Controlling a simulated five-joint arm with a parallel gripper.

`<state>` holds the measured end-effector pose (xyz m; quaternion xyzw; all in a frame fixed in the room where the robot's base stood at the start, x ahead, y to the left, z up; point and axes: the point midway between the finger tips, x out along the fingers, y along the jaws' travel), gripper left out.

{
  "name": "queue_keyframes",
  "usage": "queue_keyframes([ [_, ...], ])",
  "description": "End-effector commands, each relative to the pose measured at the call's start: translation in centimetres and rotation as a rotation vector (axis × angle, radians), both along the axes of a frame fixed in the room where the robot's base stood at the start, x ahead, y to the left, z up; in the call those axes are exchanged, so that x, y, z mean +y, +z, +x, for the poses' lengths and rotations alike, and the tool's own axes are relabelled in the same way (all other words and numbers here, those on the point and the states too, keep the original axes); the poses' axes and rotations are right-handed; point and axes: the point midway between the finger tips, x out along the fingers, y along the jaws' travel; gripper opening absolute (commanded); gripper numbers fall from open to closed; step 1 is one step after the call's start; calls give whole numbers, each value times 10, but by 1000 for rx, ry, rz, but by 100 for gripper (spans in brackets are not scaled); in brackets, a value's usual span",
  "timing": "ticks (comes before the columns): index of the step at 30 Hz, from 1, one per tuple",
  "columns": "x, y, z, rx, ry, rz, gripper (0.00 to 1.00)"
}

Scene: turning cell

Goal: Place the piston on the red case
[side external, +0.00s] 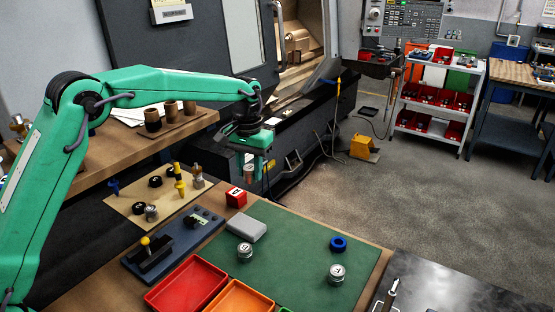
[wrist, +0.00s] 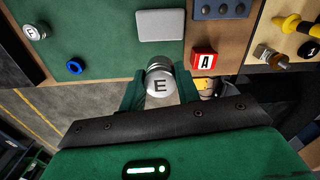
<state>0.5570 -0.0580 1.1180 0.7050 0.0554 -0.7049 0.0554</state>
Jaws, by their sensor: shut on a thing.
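My gripper (side external: 250,168) is shut on a metal piston, whose round top marked E (wrist: 160,87) sits between the two green fingers in the wrist view. In the side view the piston shows small under the gripper, partly hidden by the fingers. The red case (side external: 236,198) is a small red box with a white label; in the wrist view it shows an A (wrist: 205,59), to the upper right of the held piston. In the side view my gripper is above and beyond the case, and the piston is apart from it. Nothing lies on the case.
A grey box (side external: 246,228) lies on the green mat (side external: 300,255). Two other pistons (side external: 245,251) (side external: 337,273) and a blue ring (side external: 338,243) stand on the mat. A blue fixture (side external: 205,225), a tan board with tools (side external: 130,203), and red (side external: 165,300) and orange trays (side external: 238,298) are nearby.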

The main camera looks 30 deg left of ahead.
Motion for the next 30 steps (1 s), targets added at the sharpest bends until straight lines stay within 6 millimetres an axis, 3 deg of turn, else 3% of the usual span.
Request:
queue_keyframes([
  [8,21,-15,10,1,4,0,7],
  [22,87,-59,44,1,3,0,7],
  [30,103,-70,52,0,1,0,7],
])
